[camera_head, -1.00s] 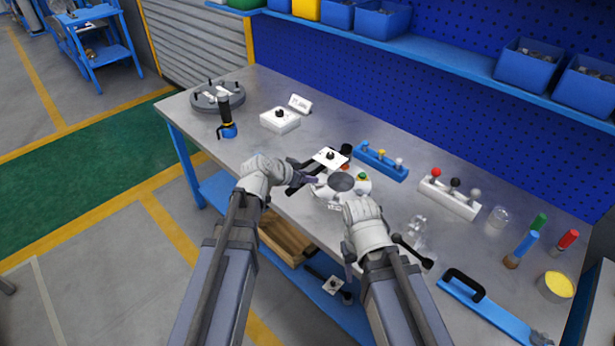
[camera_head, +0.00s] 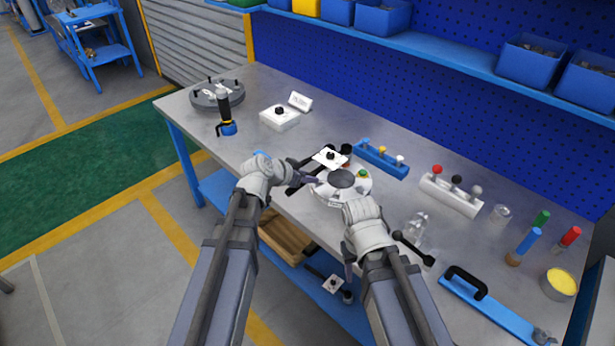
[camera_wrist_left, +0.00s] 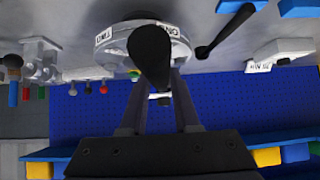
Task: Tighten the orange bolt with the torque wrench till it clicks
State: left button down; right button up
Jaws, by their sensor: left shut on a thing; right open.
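The white round flanged shell (camera_head: 356,188) with a dark grey centre sits near the table's front edge. In the left wrist view its white rim (camera_wrist_left: 185,45) shows with printed labels. My left gripper (camera_head: 314,180) is at its left side. In the left wrist view my left gripper (camera_wrist_left: 158,80) is shut on a dark handle (camera_wrist_left: 150,55), which covers part of the shell; I cannot tell whether it is the torque wrench. My right gripper (camera_head: 349,262) is open, low beside the front edge, mostly hidden by its wrist. I cannot make out the orange bolt clearly.
A white plate with a black knob (camera_head: 330,157) is just behind my left gripper. A black bar (camera_head: 412,248) lies right of my right wrist. Behind stand a blue rack (camera_head: 381,160) and a white rack (camera_head: 449,197). The left table half has free room.

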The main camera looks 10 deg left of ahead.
pick_arm(q)
jog(key=shift+f+b, duration=0.6)
jog(key=shift+f, duration=0.05)
jog(key=shift+w, duration=0.1)
jog(key=w+a+m+g+h, duration=0.3)
jog(key=w+a+m, duration=0.2)
jog(key=w+a, duration=0.1)
jog(key=shift+w+f, duration=0.15)
dwell(1.5)
jog(key=shift+s+d, duration=0.15)
jog(key=shift+s, duration=0.05)
jog(key=shift+s+d+n, duration=0.3)
jog(key=shift+s+d, duration=0.1)
jog(key=shift+s, duration=0.2)
dwell(0.4)
